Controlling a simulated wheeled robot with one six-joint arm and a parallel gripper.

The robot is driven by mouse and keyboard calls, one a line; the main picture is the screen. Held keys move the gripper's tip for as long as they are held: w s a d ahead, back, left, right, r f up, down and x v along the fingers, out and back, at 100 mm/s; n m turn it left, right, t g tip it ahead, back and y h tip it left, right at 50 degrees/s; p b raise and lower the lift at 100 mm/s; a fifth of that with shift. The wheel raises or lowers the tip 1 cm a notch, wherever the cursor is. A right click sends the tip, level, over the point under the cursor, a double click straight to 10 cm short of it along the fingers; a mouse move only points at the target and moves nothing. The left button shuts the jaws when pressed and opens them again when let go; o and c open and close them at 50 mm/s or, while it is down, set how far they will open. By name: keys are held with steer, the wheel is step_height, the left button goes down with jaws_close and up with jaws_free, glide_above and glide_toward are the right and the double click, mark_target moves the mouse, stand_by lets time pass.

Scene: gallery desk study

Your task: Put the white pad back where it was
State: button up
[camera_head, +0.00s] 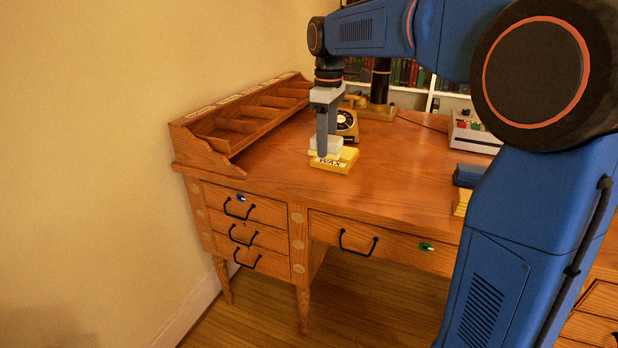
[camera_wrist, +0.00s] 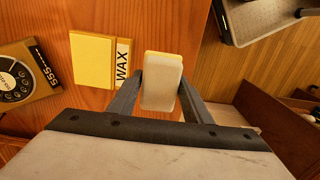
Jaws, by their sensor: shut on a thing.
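The white pad (camera_head: 329,146) is between the fingers of my gripper (camera_head: 324,146), which is shut on it. In the wrist view the pad (camera_wrist: 161,85) is pale and rounded, with a thin yellow strip along its far edge, and the fingers press it from both sides. A yellow block labelled WAX (camera_head: 333,163) lies on the desk just below and in front of the pad in the head view. In the wrist view the wax block (camera_wrist: 92,62) is left of the pad. Whether the pad touches anything beneath it cannot be told.
A wooden rack with compartments (camera_head: 212,142) stands along the desk's left side. A yellow rotary telephone (camera_head: 347,123) is behind the gripper. A grey device with coloured buttons (camera_head: 473,131) and a blue item (camera_head: 467,175) are to the right. The desk's middle (camera_head: 405,165) is clear.

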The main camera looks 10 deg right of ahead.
step_height(320, 180, down, 9)
steer(key=shift+f, duration=0.1)
stand_by(0.4)
steer(key=o, duration=1)
steer(key=shift+f, duration=0.1)
